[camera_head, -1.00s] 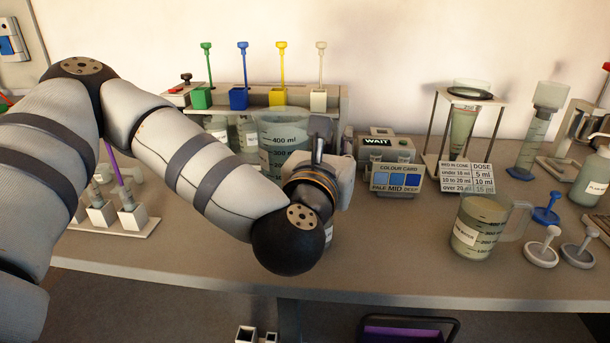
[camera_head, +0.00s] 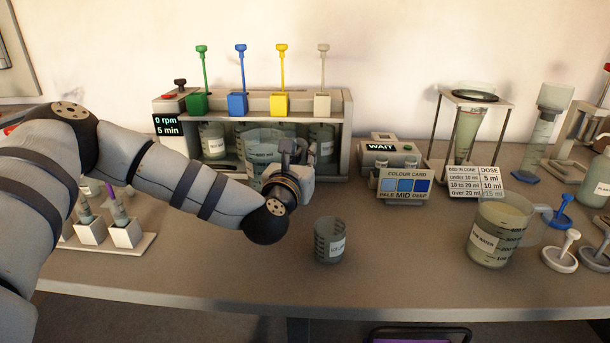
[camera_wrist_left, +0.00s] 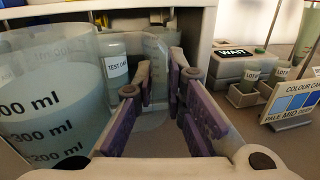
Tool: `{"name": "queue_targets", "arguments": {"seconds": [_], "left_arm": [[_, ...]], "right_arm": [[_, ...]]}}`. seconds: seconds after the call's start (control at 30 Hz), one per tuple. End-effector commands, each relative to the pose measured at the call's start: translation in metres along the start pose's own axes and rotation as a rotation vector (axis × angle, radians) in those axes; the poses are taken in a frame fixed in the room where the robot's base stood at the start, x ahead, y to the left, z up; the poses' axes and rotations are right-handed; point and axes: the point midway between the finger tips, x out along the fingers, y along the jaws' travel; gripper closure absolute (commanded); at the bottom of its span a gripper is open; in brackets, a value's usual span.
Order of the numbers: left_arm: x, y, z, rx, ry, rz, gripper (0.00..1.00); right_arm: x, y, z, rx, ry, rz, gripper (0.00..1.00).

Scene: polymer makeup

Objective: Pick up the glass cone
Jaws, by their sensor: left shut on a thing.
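The glass cone (camera_head: 466,138) stands point down in a frame stand at the right back, with a dark disc above it. My left gripper (camera_head: 290,152) is in front of the jar-tester box, well to the left of the cone. In the left wrist view, its purple fingers (camera_wrist_left: 160,95) stand close beside a large clear measuring jug (camera_wrist_left: 40,100) with millilitre marks. The gripper appears shut on this jug's handle, though the clear material makes the grip hard to see. The jug also shows in the head view (camera_head: 260,155). My right gripper is out of view.
The box (camera_head: 345,135) has several coloured dosers on top and jars inside. A small labelled beaker (camera_head: 330,240) stands at the front. A WAIT device (camera_head: 392,148), colour card (camera_head: 403,184), dose card (camera_head: 477,183) and another jug (camera_head: 495,235) stand to the right. The front middle has free room.

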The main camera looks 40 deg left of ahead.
Motion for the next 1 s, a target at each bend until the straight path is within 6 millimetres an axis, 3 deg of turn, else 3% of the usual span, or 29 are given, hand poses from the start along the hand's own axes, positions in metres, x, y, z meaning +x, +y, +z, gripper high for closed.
{"name": "queue_targets", "arguments": {"seconds": [0.17,0.3,0.67,0.7,0.77,1.0], "left_arm": [[0.011,0.006,-0.016,0.002,-0.002,0.001,1.0],[0.01,0.004,-0.042,0.002,-0.001,-0.002,1.0],[0.01,0.005,-0.046,-0.001,-0.003,0.0,1.0],[0.009,0.005,-0.046,-0.002,-0.002,0.0,0.79],[0.009,0.005,-0.045,-0.002,-0.002,0.0,0.68],[0.009,0.005,-0.045,-0.002,-0.002,0.0,0.68]], "right_arm": [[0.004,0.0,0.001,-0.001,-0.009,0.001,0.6],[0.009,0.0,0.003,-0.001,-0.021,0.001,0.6],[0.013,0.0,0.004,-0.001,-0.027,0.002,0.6],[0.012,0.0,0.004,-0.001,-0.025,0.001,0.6],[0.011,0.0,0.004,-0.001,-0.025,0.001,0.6],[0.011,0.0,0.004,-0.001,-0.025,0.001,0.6]]}}
